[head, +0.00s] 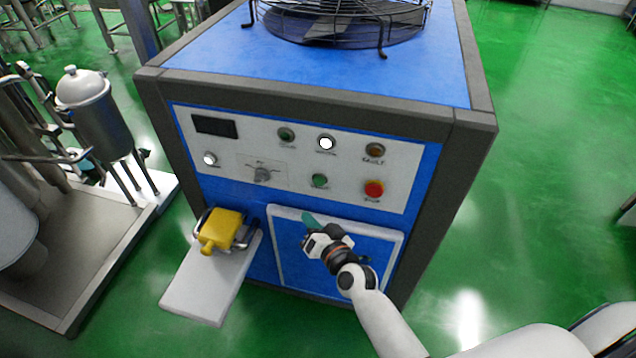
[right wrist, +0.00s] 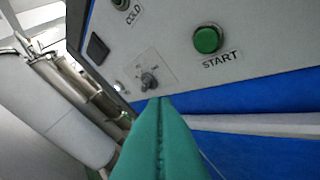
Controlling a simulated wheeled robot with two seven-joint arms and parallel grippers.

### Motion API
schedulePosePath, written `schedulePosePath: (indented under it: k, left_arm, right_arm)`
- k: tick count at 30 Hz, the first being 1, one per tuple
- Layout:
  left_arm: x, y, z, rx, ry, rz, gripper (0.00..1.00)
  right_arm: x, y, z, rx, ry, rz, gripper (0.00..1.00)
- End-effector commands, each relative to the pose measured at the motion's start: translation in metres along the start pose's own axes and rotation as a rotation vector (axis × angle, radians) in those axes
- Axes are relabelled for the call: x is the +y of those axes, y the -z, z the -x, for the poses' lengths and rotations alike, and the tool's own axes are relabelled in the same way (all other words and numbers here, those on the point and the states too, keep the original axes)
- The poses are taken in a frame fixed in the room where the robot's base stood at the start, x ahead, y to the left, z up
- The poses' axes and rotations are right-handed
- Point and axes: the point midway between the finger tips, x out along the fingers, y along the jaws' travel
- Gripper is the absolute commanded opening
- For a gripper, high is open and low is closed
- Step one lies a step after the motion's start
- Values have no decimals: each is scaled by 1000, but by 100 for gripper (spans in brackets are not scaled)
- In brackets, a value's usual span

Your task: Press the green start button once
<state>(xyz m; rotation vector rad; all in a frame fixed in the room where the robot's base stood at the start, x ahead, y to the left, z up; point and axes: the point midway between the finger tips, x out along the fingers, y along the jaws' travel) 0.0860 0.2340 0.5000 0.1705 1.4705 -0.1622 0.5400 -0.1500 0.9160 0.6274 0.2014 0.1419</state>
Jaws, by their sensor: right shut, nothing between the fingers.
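The green start button (head: 320,181) sits on the white control panel (head: 400,160) of the blue machine, left of the red stop button (head: 373,189). It also shows in the right wrist view as a green button (right wrist: 207,39) above the label START. My right gripper (head: 309,218) is in front of the machine, below the start button and apart from it. Its green fingers (right wrist: 158,140) are shut together with nothing between them, pointing toward the panel's lower part. My left gripper is not in view.
The panel also carries a rotary knob (head: 262,174), a dark display (head: 214,126) and several lamps. A yellow object (head: 221,229) stands on a white ledge (head: 200,290) left of my right gripper. A metal tank (head: 100,110) stands at left. Green floor on the right is clear.

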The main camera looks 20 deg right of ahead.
Motion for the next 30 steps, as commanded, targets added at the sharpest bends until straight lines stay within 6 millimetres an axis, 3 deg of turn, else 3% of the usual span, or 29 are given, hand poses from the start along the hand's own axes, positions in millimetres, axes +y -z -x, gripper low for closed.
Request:
schedulePosePath:
  k: [5,19,30]
  left_arm:
    - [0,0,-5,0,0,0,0]
    - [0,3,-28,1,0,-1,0]
    - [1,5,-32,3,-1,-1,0]
  right_arm:
    - [-6,-4,-7,-1,1,2,0]
    - [-38,-35,-51,0,0,2,0]
    - [-45,-44,-61,1,1,1,0]
